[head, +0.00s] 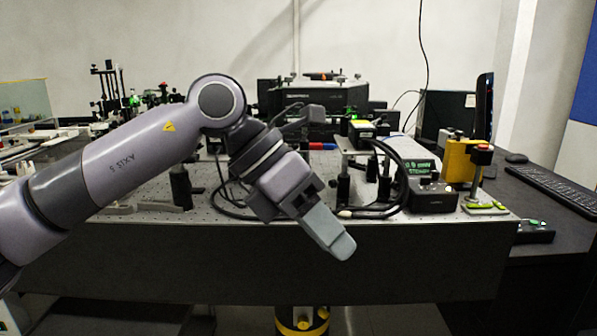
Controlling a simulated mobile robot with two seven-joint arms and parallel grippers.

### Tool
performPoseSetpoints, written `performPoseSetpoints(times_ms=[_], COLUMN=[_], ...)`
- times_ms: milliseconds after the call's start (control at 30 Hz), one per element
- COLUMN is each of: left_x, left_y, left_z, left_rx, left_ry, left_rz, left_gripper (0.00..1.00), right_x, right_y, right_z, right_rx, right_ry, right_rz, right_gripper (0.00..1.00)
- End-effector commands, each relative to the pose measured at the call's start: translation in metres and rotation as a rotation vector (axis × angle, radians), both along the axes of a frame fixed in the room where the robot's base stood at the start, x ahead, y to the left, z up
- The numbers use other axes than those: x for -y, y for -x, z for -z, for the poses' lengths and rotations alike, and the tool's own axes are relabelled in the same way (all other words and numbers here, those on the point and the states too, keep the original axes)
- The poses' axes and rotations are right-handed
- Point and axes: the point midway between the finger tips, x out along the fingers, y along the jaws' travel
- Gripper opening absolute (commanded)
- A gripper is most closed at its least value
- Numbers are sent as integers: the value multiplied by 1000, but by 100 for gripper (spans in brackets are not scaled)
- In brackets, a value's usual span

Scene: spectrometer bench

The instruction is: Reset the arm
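My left arm comes in from the left and bends down at a rounded joint over the bench. My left gripper (328,232) is in front of the near edge of the optical bench (270,262), pointing down and to the right. Its fingers look like one block from this side, so I cannot tell whether it is open or shut. Nothing is seen hanging from it. My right arm and gripper are not in view.
Behind the gripper are a dark spectrometer housing (310,95), a looped black cable (398,180), a control box with a green display (430,195) and a yellow device (458,162). A keyboard (552,188) lies on the right desk. Optical mounts crowd the left.

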Motion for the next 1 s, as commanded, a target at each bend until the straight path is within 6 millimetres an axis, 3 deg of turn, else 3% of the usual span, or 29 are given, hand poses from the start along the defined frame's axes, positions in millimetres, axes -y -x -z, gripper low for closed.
performPoseSetpoints(times_ms=[200,467,767,1000], left_x=[41,53,22,-28], left_y=[34,45,13,-20], left_z=[17,12,27,81], left_rx=[-290,-658,-1089,-1418], left_ry=[350,762,1179,1441], left_rz=[25,-79,-364,-709], left_gripper=[30,30,30,30], right_x=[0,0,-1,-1], right_y=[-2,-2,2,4], right_z=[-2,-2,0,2], right_rx=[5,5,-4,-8], right_ry=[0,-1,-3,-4], right_rz=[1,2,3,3], right_gripper=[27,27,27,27])
